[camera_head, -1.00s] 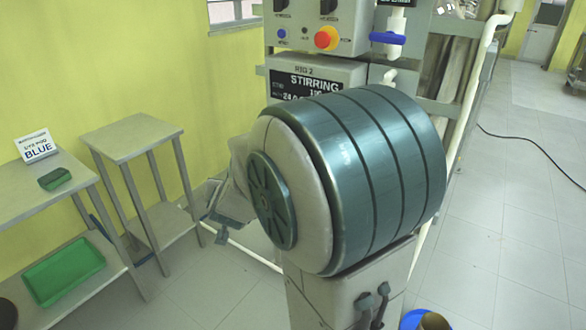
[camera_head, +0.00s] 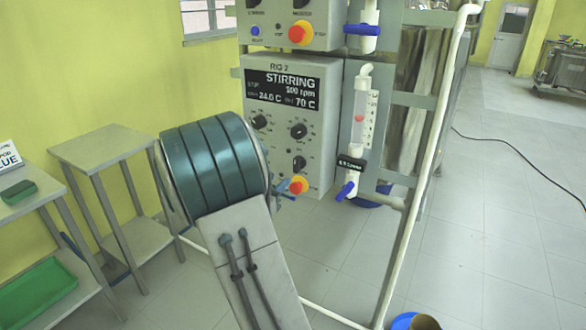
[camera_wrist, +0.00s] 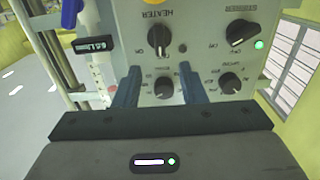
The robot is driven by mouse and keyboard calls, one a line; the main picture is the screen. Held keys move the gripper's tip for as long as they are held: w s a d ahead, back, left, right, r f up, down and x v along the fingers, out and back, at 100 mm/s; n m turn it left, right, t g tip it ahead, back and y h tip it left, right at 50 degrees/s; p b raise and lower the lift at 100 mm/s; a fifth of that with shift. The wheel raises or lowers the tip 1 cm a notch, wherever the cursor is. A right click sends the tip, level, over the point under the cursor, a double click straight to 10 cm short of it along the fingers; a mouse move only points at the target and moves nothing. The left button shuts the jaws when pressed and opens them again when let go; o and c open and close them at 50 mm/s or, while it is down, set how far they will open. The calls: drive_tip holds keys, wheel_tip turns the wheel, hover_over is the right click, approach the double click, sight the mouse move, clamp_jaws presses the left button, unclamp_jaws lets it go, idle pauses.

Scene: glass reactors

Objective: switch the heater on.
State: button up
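The heater knob (camera_wrist: 159,40), black and labelled HEATER, shows upside down in the wrist view on a grey panel. A small lamp (camera_wrist: 183,49) beside it is dark. The knob also shows in the head view (camera_head: 299,164) at the lower right of the RIG 2 control box (camera_head: 325,105). My gripper (camera_wrist: 158,82) is open, with two blue fingers apart and nothing between them. Its fingertips lie just below the heater knob in the picture, roughly in line with it; whether they touch the panel I cannot tell. In the head view my arm hides most of the gripper.
The stirrer knob (camera_wrist: 237,30) has a lit green lamp beside it. A red-yellow button (camera_head: 298,185) sits below the heater knob. The display (camera_head: 283,90) reads STIRRING, 24.0 C and 70 C. A flow tube with blue valve (camera_head: 345,190) stands right of the box. Tables stand left.

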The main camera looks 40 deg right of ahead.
sight(294, 164)
drive_tip(key=x, duration=0.9)
drive_tip(key=shift+w+d, duration=0.1)
clamp_jaws()
